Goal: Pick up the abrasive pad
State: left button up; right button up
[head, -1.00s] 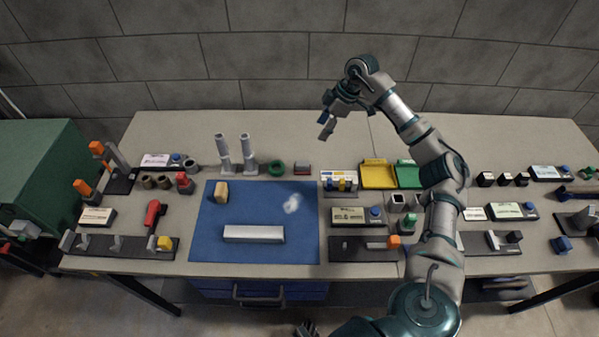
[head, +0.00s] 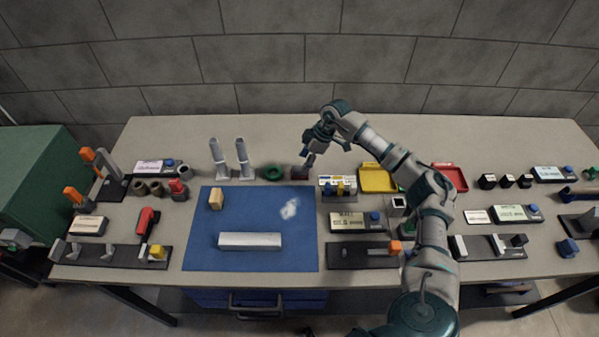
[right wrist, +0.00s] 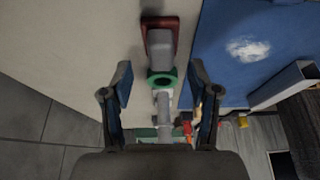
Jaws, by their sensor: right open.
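The abrasive pad appears to be the small dark red block with a grey top (head: 298,173), lying at the back of the bench beside a green ring. In the right wrist view the pad (right wrist: 160,38) shows its red edge and grey top. My right gripper (head: 309,162) is at the pad in the head view and partly covers it. In the right wrist view its two fingers (right wrist: 160,92) are spread wide and empty. The pad lies ahead of the fingertips, and the green ring (right wrist: 162,81) shows between them. My left gripper is not in view.
The green ring (head: 273,173) and two grey upright posts (head: 230,160) stand left of the pad. A blue mat (head: 210,245) with a wooden block (head: 216,199) and a grey bar (head: 250,241) lies in front. A labelled box (head: 337,187) is at right. The bench behind is clear.

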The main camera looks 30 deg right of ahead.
aim_at(300, 167)
jog(key=x, duration=0.4)
jog(key=shift+d+f, duration=0.2)
jog(key=shift+d, duration=0.1)
jog(key=shift+w+a+f, duration=0.1)
jog(key=shift+a+f, duration=0.05)
jog(key=shift+a, duration=0.35)
jog(key=c, duration=0.4)
grip_shut()
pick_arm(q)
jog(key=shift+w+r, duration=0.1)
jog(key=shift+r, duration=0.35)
pick_arm(e)
jog(key=shift+d, duration=0.15)
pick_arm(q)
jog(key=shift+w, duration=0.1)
